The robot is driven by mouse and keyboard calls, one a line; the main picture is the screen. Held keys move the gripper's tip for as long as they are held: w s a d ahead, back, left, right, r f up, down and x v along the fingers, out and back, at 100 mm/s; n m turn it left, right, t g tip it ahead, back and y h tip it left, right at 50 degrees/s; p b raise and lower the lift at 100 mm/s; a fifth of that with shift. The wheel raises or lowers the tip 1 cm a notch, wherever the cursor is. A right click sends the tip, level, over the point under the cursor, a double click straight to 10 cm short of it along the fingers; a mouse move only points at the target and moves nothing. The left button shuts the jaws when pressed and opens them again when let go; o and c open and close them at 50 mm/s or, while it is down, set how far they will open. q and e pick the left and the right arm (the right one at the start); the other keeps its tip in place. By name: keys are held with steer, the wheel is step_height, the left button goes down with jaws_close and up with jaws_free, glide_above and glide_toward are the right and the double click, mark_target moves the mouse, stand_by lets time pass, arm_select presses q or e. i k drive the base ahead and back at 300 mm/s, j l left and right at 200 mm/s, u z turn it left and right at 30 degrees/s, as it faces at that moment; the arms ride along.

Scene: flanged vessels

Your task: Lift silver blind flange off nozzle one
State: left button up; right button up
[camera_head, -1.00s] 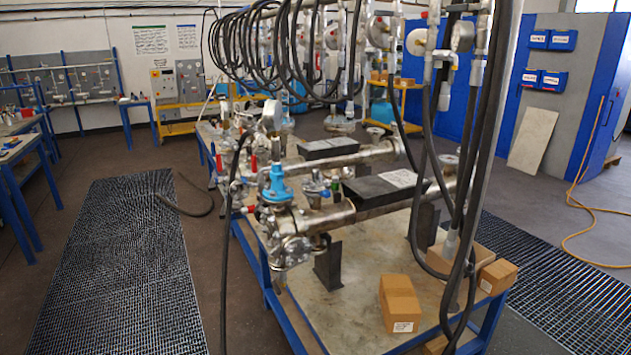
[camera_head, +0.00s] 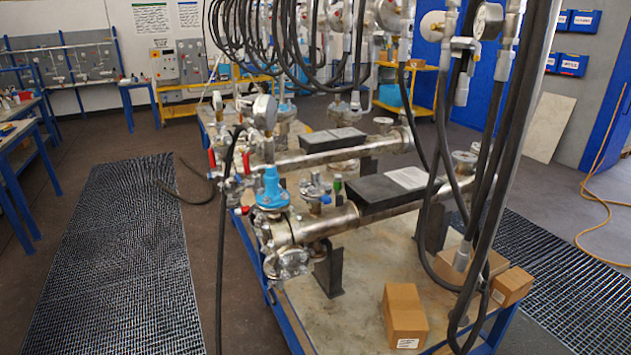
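Two horizontal silver flanged vessels lie on a workbench in the head view. The nearer vessel (camera_head: 335,222) has a blue-topped valve (camera_head: 271,190) and a flanged fitting (camera_head: 288,262) at its left end. The farther vessel (camera_head: 350,154) runs behind it. A round silver flange (camera_head: 464,158) sits on top near the nearer vessel's right end, partly behind black hoses. A smaller silver flange (camera_head: 383,122) stands near the farther vessel's right end. I cannot tell which is the blind flange or which is nozzle one. Neither of my grippers is in view.
Black hoses (camera_head: 497,170) hang across the right of the bench (camera_head: 352,280). Cardboard boxes (camera_head: 404,312) stand at its front right. Dark boxes (camera_head: 385,192) rest by the vessels. Floor gratings (camera_head: 110,250) lie left and right. A yellow hose (camera_head: 592,205) lies at right.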

mark_target(314, 174)
steer(key=i+j+u, duration=0.1)
steer(key=i+u, duration=0.6)
steer(key=u, duration=0.15)
steer(key=i+u, duration=0.45)
steer(key=i+l+u, duration=0.2)
steer(key=i+u, duration=0.2)
steer(key=i, duration=0.15)
steer(key=i+j+z, duration=0.1)
steer(key=z, duration=0.25)
steer(key=i, duration=0.1)
